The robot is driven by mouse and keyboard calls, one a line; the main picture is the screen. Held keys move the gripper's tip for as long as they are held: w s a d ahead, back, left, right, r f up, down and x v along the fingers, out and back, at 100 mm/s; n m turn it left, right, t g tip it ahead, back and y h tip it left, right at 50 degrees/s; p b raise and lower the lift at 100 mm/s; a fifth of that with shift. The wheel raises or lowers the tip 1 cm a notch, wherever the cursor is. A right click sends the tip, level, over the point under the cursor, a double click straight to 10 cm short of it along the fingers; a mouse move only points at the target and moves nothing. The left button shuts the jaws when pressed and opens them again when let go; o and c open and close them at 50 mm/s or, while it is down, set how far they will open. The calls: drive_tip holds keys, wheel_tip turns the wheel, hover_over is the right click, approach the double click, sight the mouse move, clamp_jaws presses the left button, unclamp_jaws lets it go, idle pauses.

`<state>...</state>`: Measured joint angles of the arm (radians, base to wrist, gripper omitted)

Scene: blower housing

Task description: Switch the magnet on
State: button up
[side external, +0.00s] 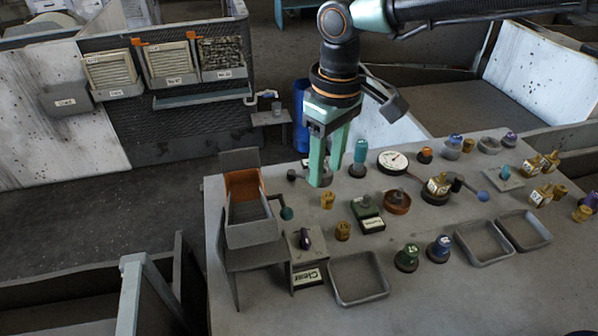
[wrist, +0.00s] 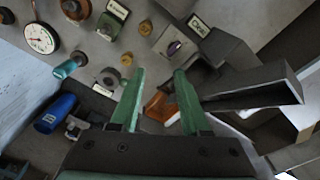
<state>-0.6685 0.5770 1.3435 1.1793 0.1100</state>
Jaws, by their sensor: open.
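I cannot tell for sure which control is the magnet's switch. A dark green box with a green knob (side external: 366,208) has a label I cannot read; it also shows at the top of the wrist view (wrist: 108,24). A grey box with a dark purple lever (side external: 305,239) is labelled "Clear"; it shows in the wrist view (wrist: 174,47) too. My gripper (side external: 325,177) points down over the bench's back left part, open and empty. In the wrist view the gap between its fingers (wrist: 159,73) holds nothing.
A teal upright handle (side external: 360,152) and a dial gauge (side external: 393,161) stand right of my gripper. Small yellow knobs (side external: 327,200) and an orange-lined chute (side external: 250,215) are close by. Empty grey trays (side external: 358,298) lie in front. Brass pieces (side external: 540,194) stand at the right.

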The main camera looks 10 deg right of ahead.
drive_tip(key=d+r+m+t, duration=0.1)
drive_tip(key=d+r, duration=0.3)
drive_tip(key=d, duration=0.4)
drive_tip(key=s+d+r+m+t, duration=0.1)
drive_tip(key=d+r, duration=0.3)
drive_tip(key=d, duration=0.4)
drive_tip(key=shift+s+d+r+m+y, duration=0.15)
drive_tip(key=shift+d+r+m+y, duration=0.1)
drive_tip(key=shift+m+y, duration=0.15)
drive_tip(key=o, duration=0.5)
drive_tip(key=shift+a+f, duration=0.1)
drive_tip(key=shift+o, duration=0.4)
drive_tip(key=w+a+f+n+g, duration=0.1)
drive_tip(key=a+f+n, duration=0.4)
drive_tip(key=a, duration=0.6)
drive_tip(key=w+n, duration=0.1)
drive_tip(key=n, duration=0.1)
drive_tip(key=shift+a+n, duration=0.25)
drive_tip(key=shift+n, duration=0.05)
drive_tip(key=n+g+h, duration=0.1)
drive_tip(key=n, duration=0.5)
approach(305, 235)
wheel_tip(305, 235, down, 9)
drive_tip(key=shift+w+r, duration=0.15)
